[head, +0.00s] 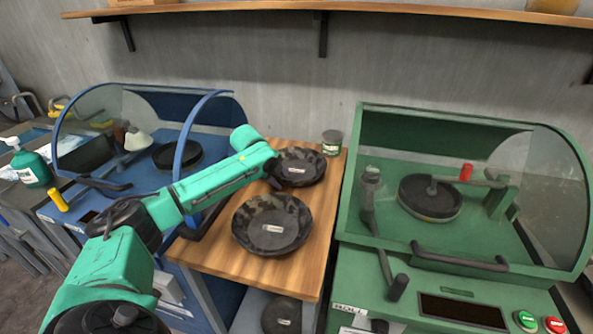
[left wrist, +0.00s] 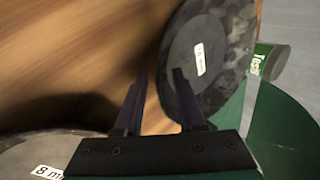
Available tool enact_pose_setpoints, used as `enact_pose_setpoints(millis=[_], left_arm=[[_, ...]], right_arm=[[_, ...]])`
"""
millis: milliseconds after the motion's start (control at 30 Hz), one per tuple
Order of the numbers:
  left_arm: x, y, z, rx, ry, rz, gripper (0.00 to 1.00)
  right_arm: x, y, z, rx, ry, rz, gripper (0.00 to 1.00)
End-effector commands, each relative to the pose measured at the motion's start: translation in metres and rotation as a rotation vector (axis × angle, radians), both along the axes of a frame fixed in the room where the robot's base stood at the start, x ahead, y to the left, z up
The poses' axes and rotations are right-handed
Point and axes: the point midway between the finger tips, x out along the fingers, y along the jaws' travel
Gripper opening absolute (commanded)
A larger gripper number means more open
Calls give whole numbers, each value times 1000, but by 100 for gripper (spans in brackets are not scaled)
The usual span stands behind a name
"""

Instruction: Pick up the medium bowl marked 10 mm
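The bowl marked 10 mm (head: 313,162) is dark and mottled and sits at the back of the wooden tabletop; its label is small in the head view. In the left wrist view the same bowl (left wrist: 215,28) fills the upper right, its label readable. My left gripper (left wrist: 160,85) is open at the bowl's near-left rim. One finger overlaps the bowl and the other is over the wood, with no clear contact. In the head view the left gripper (head: 274,181) is partly hidden by its arm. My right gripper is not in view.
A larger dark bowl (head: 240,226), marked 8 mm in the left wrist view (left wrist: 25,158), sits in front on the wooden tabletop (head: 318,235). A green can (head: 332,141) stands just behind the 10 mm bowl. A blue machine (head: 215,112) is left, a green machine (head: 400,250) right.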

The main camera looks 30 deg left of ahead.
Motion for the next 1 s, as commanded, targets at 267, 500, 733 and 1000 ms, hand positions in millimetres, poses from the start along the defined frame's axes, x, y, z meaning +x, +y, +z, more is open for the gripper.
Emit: enact_pose_setpoints(millis=[267,500,733,1000], left_arm=[[1,0,0,1,-2,0,4],[0,0,0,0,-2,0,0],[1,0,0,0,-2,0,0],[1,0,0,1,-3,1,0]], right_arm=[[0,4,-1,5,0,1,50],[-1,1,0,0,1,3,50],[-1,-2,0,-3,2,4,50],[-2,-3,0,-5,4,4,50]])
